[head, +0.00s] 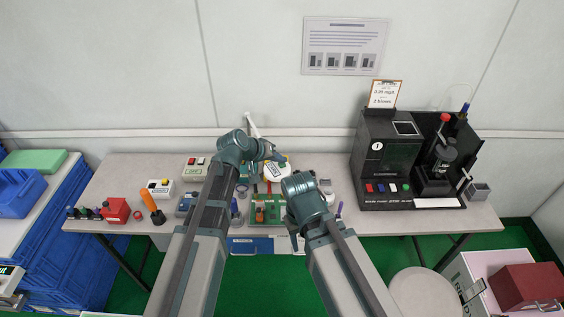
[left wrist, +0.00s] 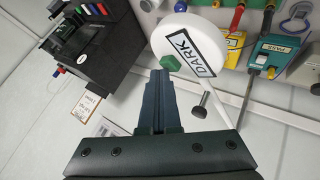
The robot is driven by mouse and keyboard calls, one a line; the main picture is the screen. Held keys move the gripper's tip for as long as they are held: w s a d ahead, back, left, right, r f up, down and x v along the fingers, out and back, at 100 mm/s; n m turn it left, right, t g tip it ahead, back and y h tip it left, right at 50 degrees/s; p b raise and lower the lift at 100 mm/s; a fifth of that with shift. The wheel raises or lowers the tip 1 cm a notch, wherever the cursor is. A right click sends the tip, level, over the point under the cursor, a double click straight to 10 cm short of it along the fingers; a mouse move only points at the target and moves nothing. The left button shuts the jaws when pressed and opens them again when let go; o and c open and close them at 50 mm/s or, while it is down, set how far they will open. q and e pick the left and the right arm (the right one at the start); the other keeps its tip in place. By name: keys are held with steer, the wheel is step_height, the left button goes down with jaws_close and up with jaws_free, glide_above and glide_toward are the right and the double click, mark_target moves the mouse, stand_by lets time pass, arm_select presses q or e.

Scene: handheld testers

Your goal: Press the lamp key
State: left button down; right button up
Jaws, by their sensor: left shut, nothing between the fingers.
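The lamp is a white round-headed device (left wrist: 190,32) with a "DARK" label and a green key (left wrist: 169,63) on its edge, seen in the left wrist view. In the head view the white lamp (head: 276,171) stands at the back middle of the table, partly behind my left gripper. My left gripper (left wrist: 160,73) is shut and empty. Its fingertips are right beside the green key in the picture; I cannot tell whether they touch. The left gripper also shows in the head view (head: 277,156). My right gripper (head: 293,240) hangs near the table's front edge, its fingers unclear.
A black tester machine (head: 390,150) with coloured buttons stands on the right of the table. A teal tester (left wrist: 272,55) labelled "PASS" lies near the lamp. A red box (head: 116,210) and an orange-handled tool (head: 152,205) are at the left. A round stool (head: 425,290) is in front.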

mark_target(280, 168)
arm_select(q)
steer(key=shift+r+p, duration=0.4)
steer(key=shift+r, duration=0.05)
step_height(280, 168, up, 6)
steer(key=p, duration=0.6)
stand_by(0.4)
steer(key=s+a+f+m+g+y+b, duration=0.1)
steer(key=s+f, duration=0.3)
steer(key=s, duration=0.4)
steer(key=s+a+f+m+g+y+b, duration=0.1)
steer(key=s+a+f+g+y+b, duration=0.1)
steer(key=s, duration=0.7)
steer(key=s+a+f+m+g+y+b, duration=0.1)
steer(key=s+a+f+g+y+b, duration=0.1)
steer(key=s+f+y, duration=0.3)
steer(key=s+g, duration=0.1)
steer(key=s, duration=0.2)
steer(key=shift+s+a+f+g, duration=0.2)
steer(key=shift+s+f+g, duration=0.1)
steer(key=shift+s, duration=0.1)
